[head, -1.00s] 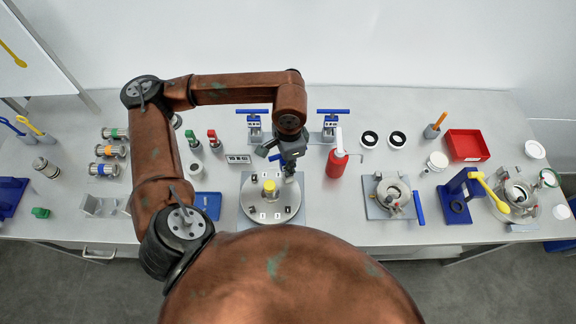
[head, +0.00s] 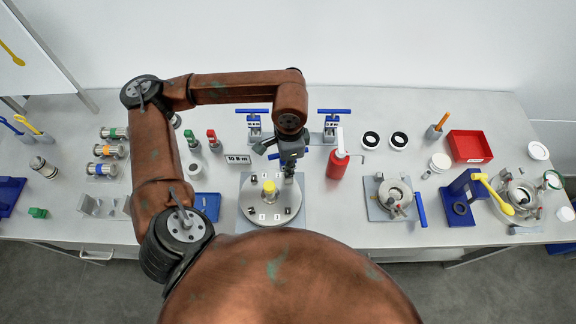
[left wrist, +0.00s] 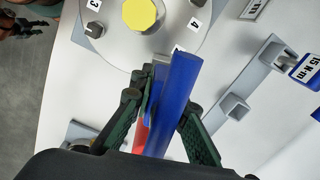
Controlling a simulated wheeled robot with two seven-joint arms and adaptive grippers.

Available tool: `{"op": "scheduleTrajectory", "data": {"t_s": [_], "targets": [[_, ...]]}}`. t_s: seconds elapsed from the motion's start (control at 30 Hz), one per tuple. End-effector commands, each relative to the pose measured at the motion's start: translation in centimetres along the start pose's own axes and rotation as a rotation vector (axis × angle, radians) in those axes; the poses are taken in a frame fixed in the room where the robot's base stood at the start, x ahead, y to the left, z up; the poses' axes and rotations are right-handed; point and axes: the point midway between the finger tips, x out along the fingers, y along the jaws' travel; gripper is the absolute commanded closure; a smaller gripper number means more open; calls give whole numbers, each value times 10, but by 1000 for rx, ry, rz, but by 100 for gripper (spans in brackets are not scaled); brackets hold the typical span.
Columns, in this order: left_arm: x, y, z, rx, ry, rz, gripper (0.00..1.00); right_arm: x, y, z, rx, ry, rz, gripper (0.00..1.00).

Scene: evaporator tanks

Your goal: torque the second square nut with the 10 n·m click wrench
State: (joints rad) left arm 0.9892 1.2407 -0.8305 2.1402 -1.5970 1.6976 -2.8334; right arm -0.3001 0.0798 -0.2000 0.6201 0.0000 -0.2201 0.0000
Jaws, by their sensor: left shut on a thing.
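My left gripper (head: 289,172) points down over the upper right edge of a round metal plate (head: 254,213). In the left wrist view it is shut on a blue wrench handle (left wrist: 176,95), with a finger on each side. The wrench's working end is hidden, so I cannot tell whether it touches a nut. The plate carries a yellow centre piece (head: 269,186), which also shows in the left wrist view (left wrist: 139,14), and small nuts with number tags around it. One nut (left wrist: 94,30) sits by tag 3. I cannot make out which nut is the second.
A sign reading 10 N·m (head: 238,159) lies left of my gripper. A red bottle (head: 337,164) stands close on the right, and a blue tray (head: 207,205) lies left of the plate.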

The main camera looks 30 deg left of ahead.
Motion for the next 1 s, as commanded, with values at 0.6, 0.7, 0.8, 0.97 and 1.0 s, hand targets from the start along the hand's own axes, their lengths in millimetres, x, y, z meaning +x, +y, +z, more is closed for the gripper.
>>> {"op": "scheduleTrajectory", "data": {"t_s": [0.6, 0.7, 0.8, 0.97, 1.0], "targets": [[0, 0, 0, 76, 1, -2, 100, 9, 0, 2, 0, -3, 0, 60], [0, 0, 0, 92, 1, -3, 100, 11, 0, 3, 0, -4, 0, 60], [0, 0, 0, 110, 1, -4, 100, 13, -1, 4, 0, -4, -1, 60], [-1, -1, -1, 114, 2, -4, 100, 16, -1, 4, 0, -5, -1, 60], [-1, -1, -1, 115, 2, -4, 100, 16, -1, 5, 0, -6, -1, 60]]}}
